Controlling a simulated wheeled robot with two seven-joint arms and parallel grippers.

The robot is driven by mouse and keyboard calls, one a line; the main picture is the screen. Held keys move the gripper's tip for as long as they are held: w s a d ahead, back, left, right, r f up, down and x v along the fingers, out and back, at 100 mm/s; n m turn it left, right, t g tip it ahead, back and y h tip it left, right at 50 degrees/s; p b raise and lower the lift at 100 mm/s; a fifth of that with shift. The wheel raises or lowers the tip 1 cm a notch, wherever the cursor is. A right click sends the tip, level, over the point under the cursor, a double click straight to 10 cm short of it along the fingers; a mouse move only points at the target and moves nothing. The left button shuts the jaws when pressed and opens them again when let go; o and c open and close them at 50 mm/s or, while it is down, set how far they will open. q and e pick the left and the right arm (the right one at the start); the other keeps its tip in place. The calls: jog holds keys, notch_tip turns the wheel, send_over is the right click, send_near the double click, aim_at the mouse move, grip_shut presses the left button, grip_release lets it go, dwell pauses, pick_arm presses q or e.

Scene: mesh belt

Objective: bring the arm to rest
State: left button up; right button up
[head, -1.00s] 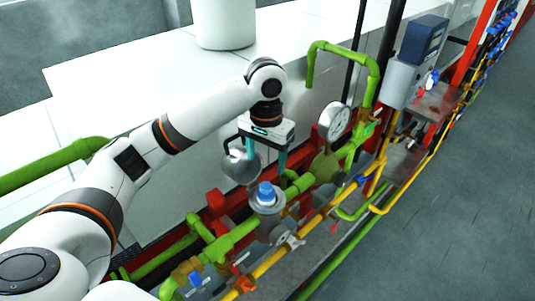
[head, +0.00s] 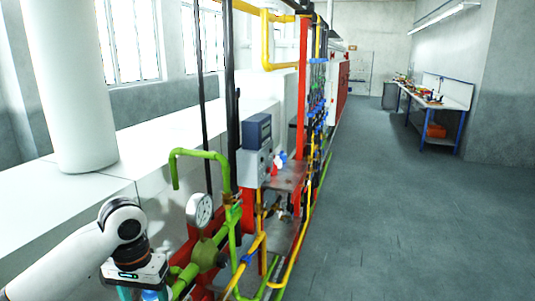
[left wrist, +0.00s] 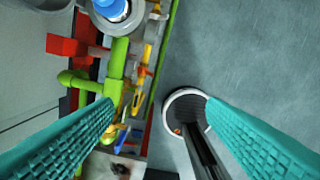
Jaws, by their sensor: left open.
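My left arm comes in from the lower left of the head view. Its gripper (head: 144,293) points down at the bottom edge, where its teal fingers are cut off. In the left wrist view the two teal fingers (left wrist: 160,105) stand wide apart with nothing held between them. A blue-capped valve (left wrist: 113,8) shows at the top of that view, beyond the fingers and clear of them. Part of its blue cap (head: 152,295) also shows near the fingers in the head view. My right gripper is in neither view.
Green pipes (head: 205,154), a round gauge (head: 199,210) and a grey meter box (head: 253,168) stand close right of the gripper. A white ledge (head: 165,135) and a thick white column (head: 72,90) lie behind. Open grey floor (head: 420,220) fills the right, with a workbench (head: 437,97) far off.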

pick_arm(q)
jog(key=s+d+f+m+t+h, duration=0.1)
jog(key=s+d+f, duration=0.4)
jog(key=f, duration=0.3)
jog(key=s+d+f+m+t+h, duration=0.1)
jog(key=s+d+f+m+h, duration=0.1)
jog(key=s+d+f, duration=0.5)
jog(key=s+a+f+n+t+y, duration=0.2)
jog(key=s+a+f, duration=0.3)
jog(key=s+a, duration=0.5)
jog(key=s+d+f+g+b, duration=0.1)
jog(key=s+f+b, duration=0.15)
jog(key=f, duration=1.45)
jog(key=s+d+f+g+b, duration=0.15)
jog(key=f+b, duration=0.25)
jog(key=f, duration=1.4)
jog(key=s+a+f+b, duration=0.1)
jog(key=s+f+b, duration=0.1)
jog(key=s+f, duration=0.6)
jog(key=s+a+f+y+b, duration=0.1)
jog(key=s+a+f+b, duration=0.1)
jog(key=s+f, duration=0.6)
jog(key=shift+a+f, duration=0.25)
jog(key=shift+f, duration=0.7)
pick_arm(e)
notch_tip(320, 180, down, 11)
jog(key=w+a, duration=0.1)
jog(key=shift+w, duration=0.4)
